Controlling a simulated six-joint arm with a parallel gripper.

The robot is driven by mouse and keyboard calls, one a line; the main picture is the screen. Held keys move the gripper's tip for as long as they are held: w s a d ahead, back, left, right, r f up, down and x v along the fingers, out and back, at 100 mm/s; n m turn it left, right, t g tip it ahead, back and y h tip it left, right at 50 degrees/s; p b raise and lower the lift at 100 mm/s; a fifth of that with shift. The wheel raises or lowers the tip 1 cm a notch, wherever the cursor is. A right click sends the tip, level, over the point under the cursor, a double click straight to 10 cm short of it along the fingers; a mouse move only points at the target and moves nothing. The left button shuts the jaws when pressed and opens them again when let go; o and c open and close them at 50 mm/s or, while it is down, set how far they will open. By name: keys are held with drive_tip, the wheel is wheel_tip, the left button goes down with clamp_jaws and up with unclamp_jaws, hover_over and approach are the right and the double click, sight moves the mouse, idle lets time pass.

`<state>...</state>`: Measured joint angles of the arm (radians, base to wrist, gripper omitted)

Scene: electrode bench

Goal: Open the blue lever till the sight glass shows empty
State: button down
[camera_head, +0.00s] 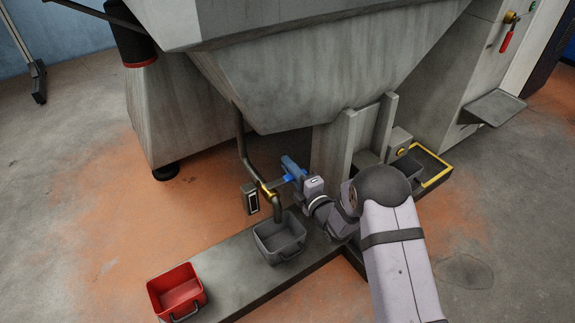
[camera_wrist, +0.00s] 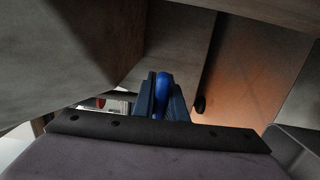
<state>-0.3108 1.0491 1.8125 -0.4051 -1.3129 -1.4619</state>
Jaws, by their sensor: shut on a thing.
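The blue lever (camera_head: 287,179) sticks out to the right of the brass valve (camera_head: 266,190) on the drain pipe, across the pipe's line. My gripper (camera_head: 292,168) is shut on the lever's blue grip. In the wrist view the bright blue grip (camera_wrist: 163,88) stands between the dark blue fingers (camera_wrist: 161,100). The sight glass (camera_head: 251,199) is a small dark-framed window just left of the valve. It shows a pale strip with dark around it; its level is too small to read. The spout (camera_head: 278,210) points down over a grey bin (camera_head: 262,240).
A red bin (camera_head: 165,281) stands at the left end of the low grey plinth. The big grey hopper (camera_head: 310,85) hangs above the valve. Grey uprights (camera_head: 340,145) and a yellow-edged tray (camera_head: 433,163) stand to the right. A red-handled valve (camera_head: 507,41) is far right.

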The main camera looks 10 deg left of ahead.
drive_tip(key=s+d+m+t+h+p, duration=0.1)
drive_tip(key=m+h, duration=0.1)
drive_tip(key=h, duration=0.1)
drive_tip(key=s+d+m+t+h+p, duration=0.1)
drive_tip(key=m+h, duration=0.1)
drive_tip(key=h, duration=0.1)
drive_tip(key=s+d+m+t+h+p, duration=0.1)
drive_tip(key=m+t+h, duration=0.1)
drive_tip(key=h, duration=0.1)
drive_tip(key=shift+s+d+r, duration=0.1)
drive_tip(key=shift+s+d, duration=0.2)
drive_tip(key=shift+s, duration=0.05)
drive_tip(key=shift+s+d+m+g+h+p, duration=0.15)
drive_tip(key=shift+s+d+m+h+p, duration=0.2)
drive_tip(key=shift+s+m+h, duration=0.8)
drive_tip(key=shift+s+d+m+g+h+p, duration=0.1)
drive_tip(key=shift+s+d+m+h+p, duration=0.25)
drive_tip(key=shift+m+h, duration=1)
drive_tip(key=shift+s+d+m+g+h+p, duration=0.15)
drive_tip(key=shift+s+m+h+p, duration=0.4)
drive_tip(key=shift+h, duration=1.35)
drive_tip(key=c, duration=1.8)
unclamp_jaws()
